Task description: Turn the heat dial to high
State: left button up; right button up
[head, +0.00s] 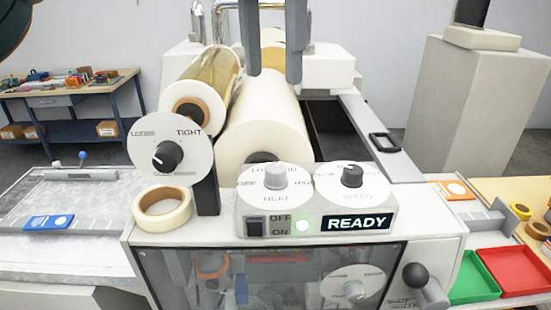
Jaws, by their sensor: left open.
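The heat dial (275,176) is a light grey knob on a white disc marked HEAT, on the control box of the machine. HIGH is printed at the disc's right side, and a partly hidden label shows behind the knob. I cannot tell where its pointer stands. My left gripper (272,78) hangs from the top edge with its two dark grey fingers apart and empty. In the picture it is above the dial, over the white roll, and not touching the dial. My right gripper is not in view.
A black SPEED knob (352,176) stands right of the heat dial. Left are a LOOSE/TIGHT dial (167,156) and a tape roll (162,207). Behind is a large white roll (262,118).

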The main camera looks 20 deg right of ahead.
aim_at(276, 167)
pick_arm(q)
jog(key=f+p, duration=0.1)
jog(key=f, duration=0.4)
jog(key=f+p, duration=0.2)
jog(key=f, duration=0.3)
jog(key=f+p, duration=0.2)
jog(key=f, duration=0.3)
jog(key=shift+s+d, duration=0.1)
jog(key=shift+s, duration=0.15)
jog(key=shift+f, duration=0.8)
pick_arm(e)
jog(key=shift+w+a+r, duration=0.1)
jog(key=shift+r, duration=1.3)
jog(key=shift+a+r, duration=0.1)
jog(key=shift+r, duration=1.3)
pick_arm(q)
jog(key=c, duration=1)
jog(key=shift+c, duration=0.2)
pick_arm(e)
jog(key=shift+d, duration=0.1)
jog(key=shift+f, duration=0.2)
